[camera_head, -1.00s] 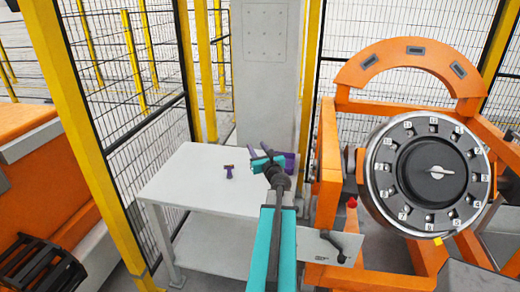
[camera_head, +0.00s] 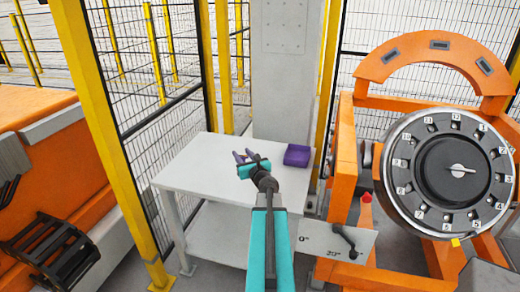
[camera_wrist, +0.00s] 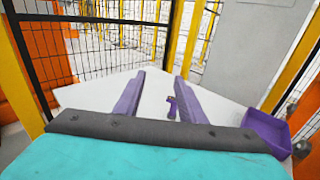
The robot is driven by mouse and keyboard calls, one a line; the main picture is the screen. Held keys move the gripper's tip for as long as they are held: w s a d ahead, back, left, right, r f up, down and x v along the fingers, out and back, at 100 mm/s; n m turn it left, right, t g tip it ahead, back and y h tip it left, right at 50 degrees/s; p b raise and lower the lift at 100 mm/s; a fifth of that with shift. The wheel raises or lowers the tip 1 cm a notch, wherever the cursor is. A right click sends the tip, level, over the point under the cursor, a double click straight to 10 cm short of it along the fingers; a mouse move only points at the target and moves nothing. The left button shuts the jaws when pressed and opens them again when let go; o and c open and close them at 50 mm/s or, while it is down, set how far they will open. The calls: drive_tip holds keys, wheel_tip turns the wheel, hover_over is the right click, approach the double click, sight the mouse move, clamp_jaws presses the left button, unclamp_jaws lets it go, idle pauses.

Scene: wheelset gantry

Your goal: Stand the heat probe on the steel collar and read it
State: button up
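A small purple and brown tool that looks like the heat probe (camera_wrist: 171,107) lies on the white table in the wrist view. My gripper (camera_wrist: 159,76) is open, with its two purple fingers pointing forward over the table and the probe showing between them. Nothing is held. In the head view my gripper (camera_head: 245,158) is above the table and hides the probe. The steel ring (camera_head: 393,201) of the big numbered wheel, likely the steel collar, stands at the right in the head view, far from my gripper.
A purple open tray (camera_head: 298,155) sits on the white table (camera_head: 190,172); the wrist view also shows it (camera_wrist: 266,133). An orange frame (camera_head: 343,160) holds the wheel. A grey pillar (camera_head: 284,80) and a yellow-posted mesh fence (camera_head: 125,75) stand behind the table.

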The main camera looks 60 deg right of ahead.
drive_tip(key=w+a+f+y+b, duration=0.3)
drive_tip(key=w+a+f, duration=0.4)
drive_tip(key=a+f, duration=0.45)
drive_tip(key=w+a+f+y+b, duration=0.2)
drive_tip(key=w+a+f+b, duration=0.2)
drive_tip(key=w+a+f, duration=0.7)
drive_tip(key=s+a+f+m+g+y+b, duration=0.1)
drive_tip(key=s+a+f+m+g+b, duration=0.15)
drive_tip(key=a+f, duration=0.8)
drive_tip(key=s+a+f+m+g+b, duration=0.1)
drive_tip(key=s+a+f+m+b, duration=0.2)
drive_tip(key=a+f, duration=0.75)
drive_tip(key=s+a+f+m+g+b, duration=0.35)
drive_tip(key=s+a+f, duration=0.35)
drive_tip(key=f, duration=0.4)
drive_tip(key=s+a+f+m+g+b, duration=0.2)
drive_tip(key=s+a+f+m+g, duration=0.25)
drive_tip(key=s+f, duration=0.5)
drive_tip(key=s+a+f+m+g+y, duration=0.1)
drive_tip(key=s+a+m+g, duration=0.2)
drive_tip(key=s+m, duration=0.5)
drive_tip(key=s+a+f+m+g+y, duration=0.1)
drive_tip(key=s+a+m+g, duration=0.3)
drive_tip(key=s+m, duration=0.4)
drive_tip(key=s+g+y, duration=0.1)
drive_tip(key=s, duration=0.5)
drive_tip(key=shift+s+f+g, duration=0.15)
drive_tip(key=shift+s+g, duration=0.15)
drive_tip(key=shift+g, duration=0.05)
